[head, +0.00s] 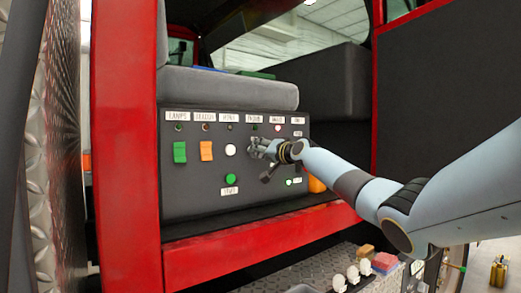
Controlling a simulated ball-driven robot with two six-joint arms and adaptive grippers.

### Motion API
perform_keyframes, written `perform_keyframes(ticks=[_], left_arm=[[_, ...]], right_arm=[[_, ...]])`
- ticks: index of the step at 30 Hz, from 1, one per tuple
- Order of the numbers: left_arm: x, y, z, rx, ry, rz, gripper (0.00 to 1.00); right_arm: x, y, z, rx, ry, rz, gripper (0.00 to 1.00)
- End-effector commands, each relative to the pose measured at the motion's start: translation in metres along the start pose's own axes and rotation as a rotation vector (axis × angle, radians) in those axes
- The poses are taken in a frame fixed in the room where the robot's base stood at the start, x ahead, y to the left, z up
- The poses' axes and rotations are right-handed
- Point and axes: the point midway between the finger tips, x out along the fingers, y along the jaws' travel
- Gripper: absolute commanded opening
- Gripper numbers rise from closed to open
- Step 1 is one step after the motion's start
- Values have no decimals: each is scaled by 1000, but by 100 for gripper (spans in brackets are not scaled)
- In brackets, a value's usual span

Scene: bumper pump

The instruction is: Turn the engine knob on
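The dark control panel (195,195) is under the grey seat cushion, with a row of small white labels along its top. The fourth label (254,118) from the left seems to read ENGINE, though the print is tiny. My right gripper (256,148) is at the panel below that label and covers the spot there, so I cannot make out the engine knob or its position. Whether the gripper touches anything is unclear. A dark knob-like shape (268,173) shows just below the gripper. My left gripper is not in view.
A green switch (180,152), an orange switch (206,151), a white button (230,150) and a green button (230,180) are left of my gripper. The red frame (127,150) borders the panel. Coloured blocks (384,262) lie on the metal step below.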

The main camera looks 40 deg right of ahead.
Motion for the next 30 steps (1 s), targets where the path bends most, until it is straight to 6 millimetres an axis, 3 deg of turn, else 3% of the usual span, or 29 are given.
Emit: perform_keyframes(ticks=[30], left_arm=[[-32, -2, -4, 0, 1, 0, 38]], right_arm=[[0, 4, 0, 924, -54, 16, 6]])
